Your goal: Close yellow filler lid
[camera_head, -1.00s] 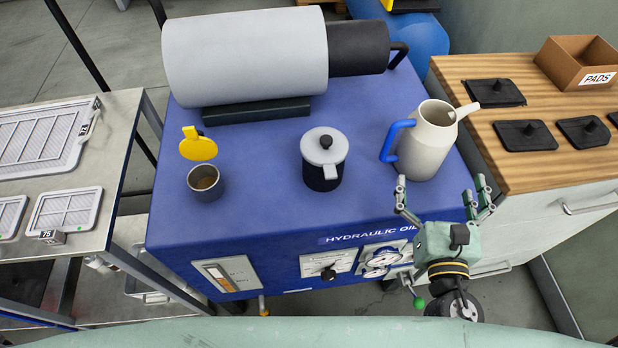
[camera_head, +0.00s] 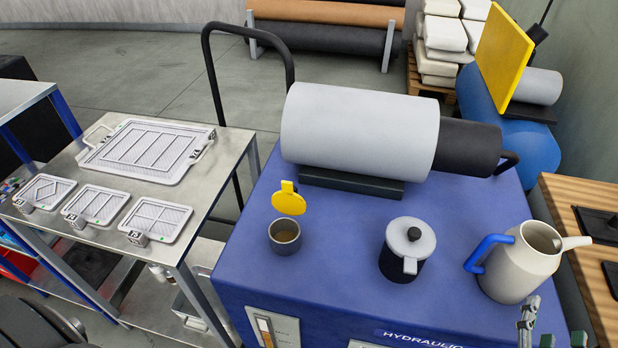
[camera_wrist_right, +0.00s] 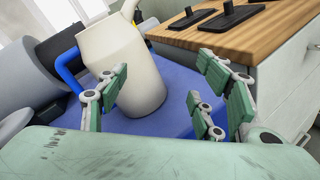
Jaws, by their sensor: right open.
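The yellow filler lid (camera_head: 288,199) stands raised behind the open grey filler neck (camera_head: 285,236) on the blue hydraulic unit (camera_head: 340,232). Brownish liquid shows inside the neck. My right gripper (camera_head: 548,330) is at the bottom right of the head view, only its fingertips showing, near the beige jug. In the right wrist view its fingers (camera_wrist_right: 170,98) are spread apart and empty, with the beige jug (camera_wrist_right: 124,62) beyond them. The jug also shows in the head view (camera_head: 517,268), with its blue handle to the left. My left gripper is not in view.
A black pot with a grey lid (camera_head: 408,245) stands between the filler neck and the jug. A large grey cylinder (camera_head: 358,128) lies behind the neck. A steel table (camera_head: 185,205) with mesh panels is at left, and a wooden worktop (camera_head: 590,255) at right.

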